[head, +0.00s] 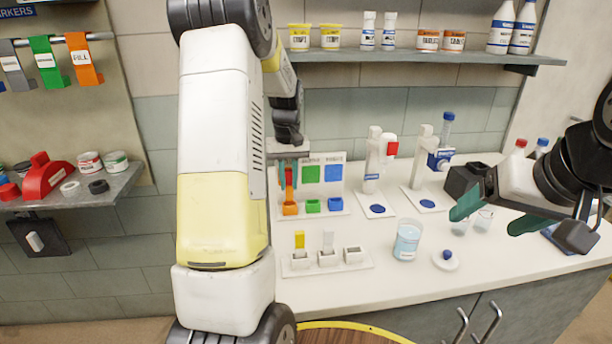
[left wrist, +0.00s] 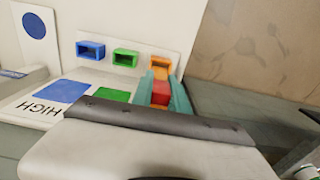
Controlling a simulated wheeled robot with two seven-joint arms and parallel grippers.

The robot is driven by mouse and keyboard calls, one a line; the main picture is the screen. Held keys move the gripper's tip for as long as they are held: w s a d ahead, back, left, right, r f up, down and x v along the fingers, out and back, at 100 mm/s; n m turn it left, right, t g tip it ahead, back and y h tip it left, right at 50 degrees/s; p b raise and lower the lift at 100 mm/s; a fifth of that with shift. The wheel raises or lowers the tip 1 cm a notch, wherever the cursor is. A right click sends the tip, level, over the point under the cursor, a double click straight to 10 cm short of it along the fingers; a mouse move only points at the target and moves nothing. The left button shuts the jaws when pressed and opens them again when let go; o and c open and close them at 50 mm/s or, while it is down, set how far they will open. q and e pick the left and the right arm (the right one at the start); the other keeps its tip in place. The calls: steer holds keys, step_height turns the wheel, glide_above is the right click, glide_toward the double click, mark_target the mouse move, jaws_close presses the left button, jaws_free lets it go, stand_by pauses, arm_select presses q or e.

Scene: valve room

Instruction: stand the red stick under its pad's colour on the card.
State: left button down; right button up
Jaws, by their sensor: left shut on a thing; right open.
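My left gripper (head: 288,172) is shut on the red stick (head: 289,177) in front of the upright card (head: 325,190). The stick is upright, with an orange part (head: 289,194) below the red. Its lower end is at the orange holder (head: 290,209); I cannot tell whether it is inside or just above. The card also has a green square (head: 311,174), a blue square (head: 333,172), a green holder (head: 313,206) and a blue holder (head: 335,204). In the left wrist view, the red stick (left wrist: 160,94) is between the fingers, lined up with the orange holder (left wrist: 160,66).
A white rack (head: 328,266) in front holds a yellow stick (head: 299,240) and a pale stick (head: 328,240); its right slot looks empty. A beaker (head: 407,240) and a blue-knobbed dish (head: 446,260) stand right of it. My open right gripper (head: 499,213) hovers over the counter's right side.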

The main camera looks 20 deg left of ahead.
mark_target(289, 171)
arm_select(q)
steer(key=shift+f, duration=2.1)
stand_by(1.1)
steer(key=c, duration=1.2)
jaws_free()
step_height(289, 171, up, 7)
steer(key=shift+f, duration=0.1)
steer(key=shift+s+d+r, duration=0.1)
steer(key=shift+r, duration=0.65)
steer(key=s+d+r+m+t+h, duration=0.1)
steer(key=s+d+r+m+t, duration=0.1)
steer(key=s+d+r, duration=0.5)
steer(key=s+d+r+m+t+h, duration=0.1)
steer(key=s+d+r+m+t, duration=0.15)
steer(key=s+r, duration=0.45)
steer(key=s+d+f+m+t, duration=0.1)
steer(key=s+d, duration=0.3)
steer(key=s, duration=0.6)
steer(key=shift+s+f+t, duration=0.3)
steer(key=shift+f+t, duration=0.05)
steer(key=shift+f, duration=0.55)
